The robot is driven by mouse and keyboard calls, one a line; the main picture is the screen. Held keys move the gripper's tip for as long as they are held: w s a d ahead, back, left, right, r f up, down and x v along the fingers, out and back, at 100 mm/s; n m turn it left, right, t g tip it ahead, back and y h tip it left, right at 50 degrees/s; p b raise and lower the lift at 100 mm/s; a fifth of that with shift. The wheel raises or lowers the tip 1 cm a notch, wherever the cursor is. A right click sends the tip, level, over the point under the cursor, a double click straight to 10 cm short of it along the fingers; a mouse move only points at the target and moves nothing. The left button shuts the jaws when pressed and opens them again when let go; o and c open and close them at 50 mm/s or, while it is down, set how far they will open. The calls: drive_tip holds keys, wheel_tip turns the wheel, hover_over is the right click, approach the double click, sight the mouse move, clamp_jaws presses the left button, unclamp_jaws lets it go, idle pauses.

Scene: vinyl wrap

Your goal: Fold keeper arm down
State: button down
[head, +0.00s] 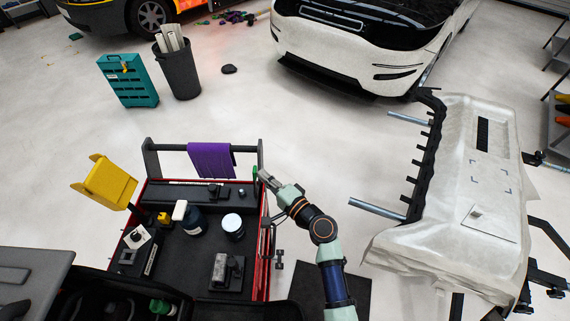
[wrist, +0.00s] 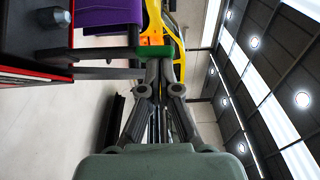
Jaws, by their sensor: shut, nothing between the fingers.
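The green keeper arm (head: 255,173) sits at the right end of the bar with the purple vinyl roll (head: 210,160), on the cart's back right post. In the sideways wrist view, the keeper arm (wrist: 110,54) runs straight across in front of my fingertips, so it seems to stand upright. My gripper (head: 263,177) is just right of it in the head view. In the wrist view my gripper (wrist: 159,68) is shut and empty, its tips at the keeper arm's thicker end. I cannot tell whether they touch. The purple roll (wrist: 105,16) lies beyond.
The red tool cart (head: 220,278) carries bottles, a jar and tools, with a yellow bin (head: 108,184) at its left. A wrapped white bumper (head: 460,190) on a stand with projecting bars is at the right.

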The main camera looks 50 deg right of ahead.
drive_tip(key=w+a+f+n+g+h+p, duration=0.1)
drive_tip(key=w+a+n+g+p, duration=0.4)
drive_tip(key=p, duration=1)
drive_tip(key=w+a+g, duration=0.1)
drive_tip(key=w, duration=0.2)
drive_tip(key=shift+a+f+g, duration=0.15)
drive_tip(key=shift+a+g, duration=0.05)
drive_tip(key=shift+g, duration=0.2)
drive_tip(key=shift+r+p, duration=0.8)
drive_tip(key=shift+p, duration=0.05)
drive_tip(key=s+a+r+p, duration=0.2)
drive_tip(key=r+p, duration=0.1)
drive_tip(key=r, duration=0.2)
drive_tip(key=s+a+r+p, duration=0.2)
drive_tip(key=a+r+p, duration=0.1)
drive_tip(key=r, duration=0.3)
drive_tip(key=shift+s+a+p, duration=0.25)
drive_tip(key=shift+s+p, duration=0.05)
drive_tip(key=shift+p, duration=0.1)
